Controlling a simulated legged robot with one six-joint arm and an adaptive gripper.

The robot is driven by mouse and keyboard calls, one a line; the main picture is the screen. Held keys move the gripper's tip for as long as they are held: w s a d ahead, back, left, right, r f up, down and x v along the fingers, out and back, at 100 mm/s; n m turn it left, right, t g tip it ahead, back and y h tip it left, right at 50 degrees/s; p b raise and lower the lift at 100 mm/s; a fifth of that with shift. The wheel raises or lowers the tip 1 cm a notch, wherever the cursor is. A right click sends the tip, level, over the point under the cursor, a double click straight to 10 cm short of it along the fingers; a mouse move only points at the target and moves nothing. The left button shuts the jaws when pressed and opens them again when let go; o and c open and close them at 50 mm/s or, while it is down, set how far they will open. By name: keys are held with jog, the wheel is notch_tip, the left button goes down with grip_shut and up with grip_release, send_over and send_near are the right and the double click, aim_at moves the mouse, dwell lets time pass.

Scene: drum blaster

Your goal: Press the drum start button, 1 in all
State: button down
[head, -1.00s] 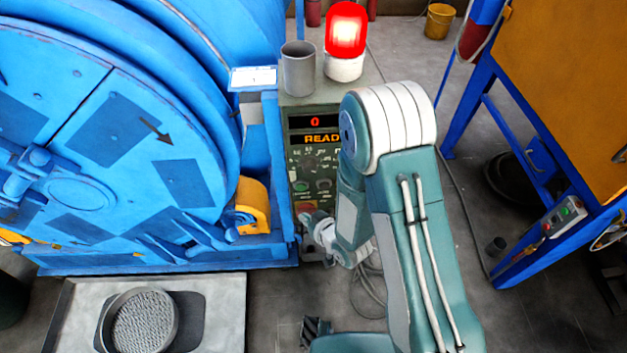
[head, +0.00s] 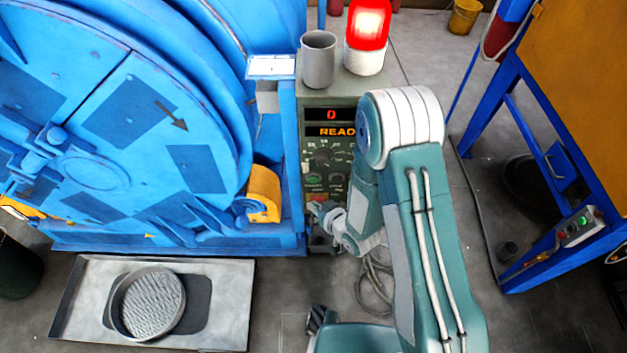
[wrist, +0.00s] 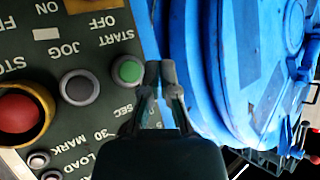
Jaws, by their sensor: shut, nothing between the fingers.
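The control panel (head: 345,150) is a grey-green cabinet front with a lit display showing 0 and "READ". In the wrist view its lettering is upside down. The green button (wrist: 128,70) lies beside the START label; it also shows small in the head view (head: 313,180). My gripper (wrist: 160,72) is shut and empty, its tips just right of the green button in the wrist view; I cannot tell whether they touch anything. In the head view my gripper (head: 318,208) is low in front of the panel, partly covering the lower buttons.
A grey JOG button (wrist: 78,87) and a large red STOP button (wrist: 18,114) sit beside the green one. The blue drum machine (head: 90,130) stands close left. A grey cup (head: 318,60) and lit red beacon (head: 367,30) stand on the cabinet. A blue frame (head: 510,120) is at right.

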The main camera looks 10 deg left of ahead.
aim_at(314, 179)
jog(key=shift+w+a, duration=0.2)
jog(key=shift+w, duration=0.65)
jog(key=shift+w+a, duration=0.25)
jog(key=shift+w, duration=0.65)
jog(key=shift+w+a, duration=0.2)
jog(key=shift+w, duration=0.65)
jog(key=shift+w+r, duration=0.1)
jog(key=shift+w, duration=0.25)
